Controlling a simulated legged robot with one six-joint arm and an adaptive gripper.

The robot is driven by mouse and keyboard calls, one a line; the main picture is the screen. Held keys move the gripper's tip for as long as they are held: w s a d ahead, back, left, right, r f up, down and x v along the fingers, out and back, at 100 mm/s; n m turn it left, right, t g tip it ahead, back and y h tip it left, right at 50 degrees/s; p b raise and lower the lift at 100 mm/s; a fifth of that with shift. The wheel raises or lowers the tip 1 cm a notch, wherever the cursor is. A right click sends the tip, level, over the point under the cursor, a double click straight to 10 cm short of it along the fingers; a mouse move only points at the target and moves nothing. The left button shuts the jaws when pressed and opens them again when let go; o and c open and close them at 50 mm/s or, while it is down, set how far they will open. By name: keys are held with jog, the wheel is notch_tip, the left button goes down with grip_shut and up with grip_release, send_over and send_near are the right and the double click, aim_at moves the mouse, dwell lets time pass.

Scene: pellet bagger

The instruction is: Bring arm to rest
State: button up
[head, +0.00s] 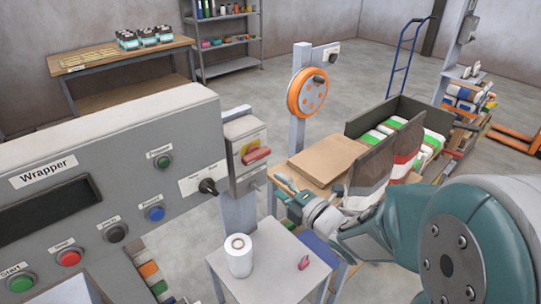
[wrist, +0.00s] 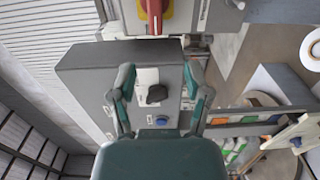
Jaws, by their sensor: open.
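My gripper (head: 287,187) extends from my arm at the lower right of the head view, in front of the cardboard box and to the right of the switch box. In the wrist view my gripper (wrist: 160,82) is open, its two green fingers apart with nothing between them. Beyond the fingers in that view is a grey panel with a black knob (wrist: 156,94) and a blue button (wrist: 162,120). My arm (head: 450,250) is bent and fills the lower right of the head view.
The Wrapper panel (head: 95,135) stands at the left. A switch box with a red handle (head: 256,155) is beside it. A small table (head: 222,267) holds a white roll (head: 239,256) and a pink object (head: 304,262). A grey crate (head: 400,108) of bags stands behind my arm.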

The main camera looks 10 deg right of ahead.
jog(key=s+d+r+m+g+h, duration=0.35)
jog(key=d+m+h, duration=0.6)
jog(key=m, duration=0.55)
jog(key=s+a+f+m+g, duration=0.1)
jog(key=s+m+g, duration=0.5)
jog(key=s, duration=1.1)
jog(key=a+m, duration=0.1)
jog(key=m, duration=0.3)
jog(key=shift+a, duration=0.35)
jog(key=shift+h, duration=0.25)
